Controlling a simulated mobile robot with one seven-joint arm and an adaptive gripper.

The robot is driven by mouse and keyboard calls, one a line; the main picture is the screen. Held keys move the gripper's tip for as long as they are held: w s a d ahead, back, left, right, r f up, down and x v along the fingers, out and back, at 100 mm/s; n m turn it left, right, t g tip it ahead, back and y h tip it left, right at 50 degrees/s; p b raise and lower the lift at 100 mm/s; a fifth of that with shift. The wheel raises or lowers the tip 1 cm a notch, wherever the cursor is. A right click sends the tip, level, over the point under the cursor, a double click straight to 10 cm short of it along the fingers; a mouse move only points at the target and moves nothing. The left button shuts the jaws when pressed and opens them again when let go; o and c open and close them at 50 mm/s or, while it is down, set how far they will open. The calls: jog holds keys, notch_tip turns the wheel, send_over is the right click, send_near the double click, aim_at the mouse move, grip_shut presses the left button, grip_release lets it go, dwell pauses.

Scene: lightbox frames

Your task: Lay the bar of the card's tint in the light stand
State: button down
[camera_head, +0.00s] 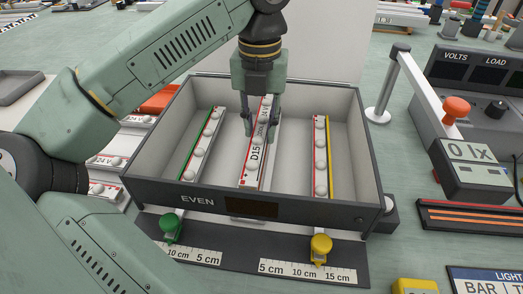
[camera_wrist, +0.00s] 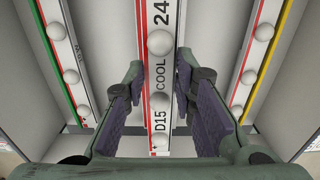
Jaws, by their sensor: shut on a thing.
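A pale open frame (camera_head: 290,205) with a dark front marked EVEN holds three bars with white domes. The middle bar (camera_head: 252,172) has a red edge and reads D15 COOL 24; it also shows in the wrist view (camera_wrist: 160,70). My gripper (camera_head: 261,130) is shut on this middle bar, one finger on each side. The left bar (camera_head: 203,147) lies by a green strip, and the right bar (camera_head: 320,160) by a yellow strip. A card (camera_head: 490,280) at the bottom right reads LIGHT and BAR T; the rest is cut off, so its tint is hidden.
A green knob (camera_head: 170,224) and a yellow knob (camera_head: 321,246) stand on rulers before the frame. More bars (camera_head: 120,145) lie left, partly behind my arm. The frame walls rise around the bars.

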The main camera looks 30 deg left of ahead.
aim_at(260, 126)
jog(key=shift+f+b, duration=1.1)
jog(key=shift+f, duration=1.2)
jog(key=shift+f, duration=0.1)
jog(key=shift+f, duration=0.2)
jog(key=c, duration=1.3)
grip_release()
jog(key=shift+r, duration=0.1)
jog(key=shift+r, duration=0.1)
notch_tip(260, 126, up, 12)
jog(key=p, duration=0.7)
jog(key=shift+r+p, duration=0.1)
jog(key=shift+p, duration=0.25)
